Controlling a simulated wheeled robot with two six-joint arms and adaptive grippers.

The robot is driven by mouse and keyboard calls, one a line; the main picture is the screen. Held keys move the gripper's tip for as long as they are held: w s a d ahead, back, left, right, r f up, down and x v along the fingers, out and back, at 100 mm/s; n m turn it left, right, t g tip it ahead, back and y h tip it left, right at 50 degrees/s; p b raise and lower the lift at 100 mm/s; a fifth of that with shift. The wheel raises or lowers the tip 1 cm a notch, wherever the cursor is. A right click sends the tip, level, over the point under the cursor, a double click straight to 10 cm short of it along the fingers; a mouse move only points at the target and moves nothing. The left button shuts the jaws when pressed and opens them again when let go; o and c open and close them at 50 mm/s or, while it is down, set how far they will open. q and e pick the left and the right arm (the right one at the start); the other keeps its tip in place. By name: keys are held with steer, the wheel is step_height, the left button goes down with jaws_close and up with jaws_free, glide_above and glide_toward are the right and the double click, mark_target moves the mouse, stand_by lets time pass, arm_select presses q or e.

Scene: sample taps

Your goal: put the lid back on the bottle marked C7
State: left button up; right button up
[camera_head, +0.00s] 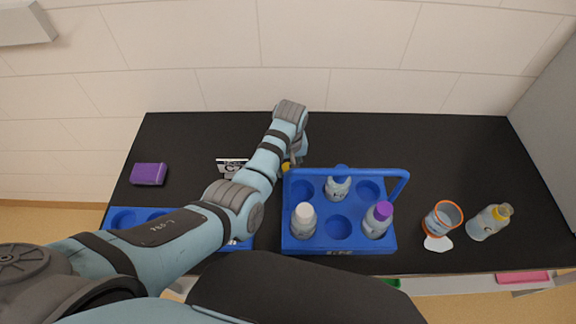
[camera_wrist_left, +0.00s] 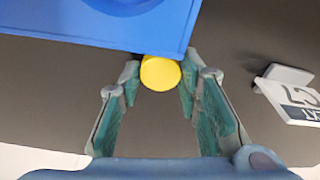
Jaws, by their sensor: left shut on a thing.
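My left gripper (camera_wrist_left: 158,88) is shut on a round yellow lid (camera_wrist_left: 160,73), held between its fingertips beside the blue carrier's edge. In the head view the lid (camera_head: 287,167) shows as a small yellow patch at the carrier's left back corner; my arm hides most of the gripper. No bottle's C7 mark is legible. My right gripper is out of view.
A second blue rack (camera_head: 120,210) lies partly under my left arm. A purple block (camera_head: 148,174) sits at left. The back right counter is clear.

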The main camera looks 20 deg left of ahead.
arm_select(q)
step_height(320, 180, up, 19)
steer(key=p, duration=0.4)
steer(key=shift+r+p, duration=0.2)
steer(key=shift+p, duration=0.2)
